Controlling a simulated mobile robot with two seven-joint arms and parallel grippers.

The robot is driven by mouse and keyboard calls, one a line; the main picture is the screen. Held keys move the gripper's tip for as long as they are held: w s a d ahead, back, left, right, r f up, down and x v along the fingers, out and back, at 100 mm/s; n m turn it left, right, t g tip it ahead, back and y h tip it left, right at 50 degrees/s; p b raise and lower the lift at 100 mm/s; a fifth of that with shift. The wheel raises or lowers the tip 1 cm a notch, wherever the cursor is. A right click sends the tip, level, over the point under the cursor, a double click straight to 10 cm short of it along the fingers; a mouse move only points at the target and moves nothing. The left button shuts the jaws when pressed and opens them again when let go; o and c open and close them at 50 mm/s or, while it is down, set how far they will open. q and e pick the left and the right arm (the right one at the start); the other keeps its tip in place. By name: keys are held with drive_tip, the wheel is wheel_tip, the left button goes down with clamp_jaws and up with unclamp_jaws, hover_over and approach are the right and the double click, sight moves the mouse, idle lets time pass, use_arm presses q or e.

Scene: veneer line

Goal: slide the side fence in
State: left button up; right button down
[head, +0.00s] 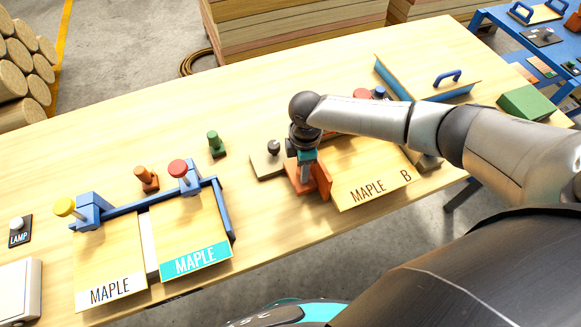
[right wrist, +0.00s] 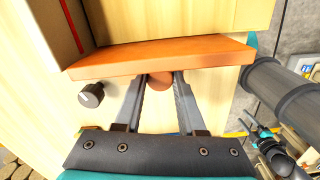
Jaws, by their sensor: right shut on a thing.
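The side fence is an orange upright plate (head: 322,179) at the left end of the board marked MAPLE B (head: 372,187) in the head view. In the right wrist view the fence (right wrist: 165,56) lies across the picture, with the pale board (right wrist: 180,22) beyond it. My right gripper (head: 306,180) is shut on the fence's round orange knob (right wrist: 160,82), between the fingers (right wrist: 159,88). I cannot tell whether the fence touches the board. A dark forked part that may be my left gripper (right wrist: 262,132) shows small at the right wrist view's lower right; its opening is unclear.
A dark-knobbed plate (head: 266,164) sits just left of the fence. A blue frame (head: 150,203) around two MAPLE sheets stands farther left, with a green peg (head: 216,144) behind. My right forearm hides part of the station. The table's front edge is close.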

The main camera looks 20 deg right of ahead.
drive_tip(key=c, duration=0.5)
unclamp_jaws()
drive_tip(key=shift+a+r, duration=0.1)
drive_tip(key=shift+r, duration=0.05)
wheel_tip(320, 180, up, 15)
drive_tip(key=shift+p, duration=0.35)
drive_tip(key=shift+s, duration=0.1)
